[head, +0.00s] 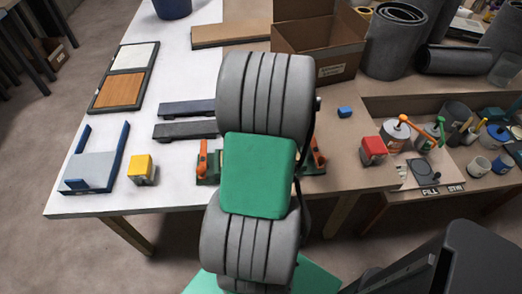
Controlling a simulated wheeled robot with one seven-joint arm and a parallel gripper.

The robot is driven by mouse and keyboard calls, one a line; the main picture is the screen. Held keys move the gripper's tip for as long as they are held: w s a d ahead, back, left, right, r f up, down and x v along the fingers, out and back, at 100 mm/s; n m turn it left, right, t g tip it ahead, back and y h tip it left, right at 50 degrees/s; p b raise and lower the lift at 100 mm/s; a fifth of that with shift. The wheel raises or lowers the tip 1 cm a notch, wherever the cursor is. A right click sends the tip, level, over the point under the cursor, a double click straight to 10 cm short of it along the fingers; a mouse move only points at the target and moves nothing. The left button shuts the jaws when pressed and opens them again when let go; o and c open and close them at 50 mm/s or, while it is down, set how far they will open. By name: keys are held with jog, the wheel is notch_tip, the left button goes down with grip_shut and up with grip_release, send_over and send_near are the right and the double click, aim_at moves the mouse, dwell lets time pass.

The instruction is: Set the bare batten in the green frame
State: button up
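My grey and green arm fills the middle of the head view, and my gripper is not in view. Two dark grey battens lie side by side on the white table, left of my arm: the far batten (186,108) and the near batten (184,130). Their right ends meet or pass behind my arm. I cannot tell which one is bare. No whole green frame shows. Green parts with orange upright clamps, a left clamp (202,158) and a right clamp (318,155), stick out on both sides of my arm; what lies between them is hidden.
A blue-sided grey holder (94,168) and a yellow block (142,170) stand at the table's front left. A dark tray with two panels (125,76) lies behind.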

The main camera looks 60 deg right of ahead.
jog(key=shift+f, duration=0.65)
dwell(0.8)
jog(key=o, duration=1.6)
notch_tip(320, 180, up, 7)
jog(key=p, duration=0.6)
